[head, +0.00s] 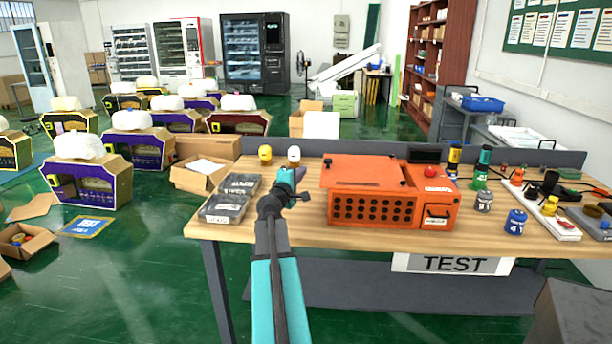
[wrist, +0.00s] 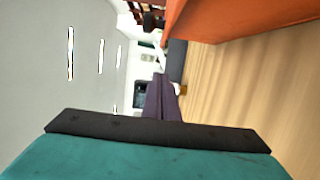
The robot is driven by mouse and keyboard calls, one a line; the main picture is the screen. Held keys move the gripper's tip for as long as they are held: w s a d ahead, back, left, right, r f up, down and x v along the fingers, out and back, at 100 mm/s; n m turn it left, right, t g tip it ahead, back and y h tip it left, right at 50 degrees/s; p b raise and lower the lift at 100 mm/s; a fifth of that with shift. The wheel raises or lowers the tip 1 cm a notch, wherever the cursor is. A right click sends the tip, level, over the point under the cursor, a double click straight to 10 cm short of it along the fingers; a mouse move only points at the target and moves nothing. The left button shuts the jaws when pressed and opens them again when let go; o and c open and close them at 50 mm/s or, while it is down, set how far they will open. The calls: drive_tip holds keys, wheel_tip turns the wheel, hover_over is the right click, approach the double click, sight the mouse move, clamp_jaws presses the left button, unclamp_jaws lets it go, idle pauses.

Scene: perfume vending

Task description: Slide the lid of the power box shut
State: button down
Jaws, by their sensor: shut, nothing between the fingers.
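The orange power box (head: 390,211) stands on the wooden table, with a row-patterned front of round dark holes. Its flat orange lid (head: 362,170) lies across the top, its left edge near the box's left end; I cannot tell how far open it is. In the wrist view the orange side of the box (wrist: 225,18) shows at the upper right, beyond my gripper (wrist: 160,132).
Black cases (head: 223,208) lie left of my gripper. A yellow-capped bottle (head: 265,154) and a white-capped one stand behind it. Right of the box are a blue jar (head: 516,223), a grey jar (head: 483,201) and a power strip. Bare table (head: 300,225) lies in front of the box.

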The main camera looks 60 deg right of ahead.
drive_tip(key=s+a+b, duration=0.1)
drive_tip(key=a, duration=0.8)
drive_tip(key=shift+s, duration=0.2)
drive_tip(key=c, duration=2.5)
unclamp_jaws()
drive_tip(key=shift+r, duration=0.1)
drive_tip(key=o, duration=0.8)
drive_tip(key=shift+d, duration=0.1)
drive_tip(key=shift+c, duration=0.2)
drive_tip(key=shift+o, duration=1.3)
drive_tip(key=shift+d+m, duration=0.1)
drive_tip(key=shift+m, duration=0.3)
drive_tip(key=s+d+r+m+g+p, duration=0.1)
drive_tip(key=d+m+g, duration=0.2)
drive_tip(key=m, duration=0.8)
drive_tip(key=d+r+m+g+y, duration=0.1)
drive_tip(key=m+g, duration=0.5)
drive_tip(key=m, duration=0.6)
drive_tip(key=shift+s+d+r+g+p, duration=0.35)
drive_tip(key=shift+d+r, duration=0.35)
drive_tip(key=shift+d, duration=0.65)
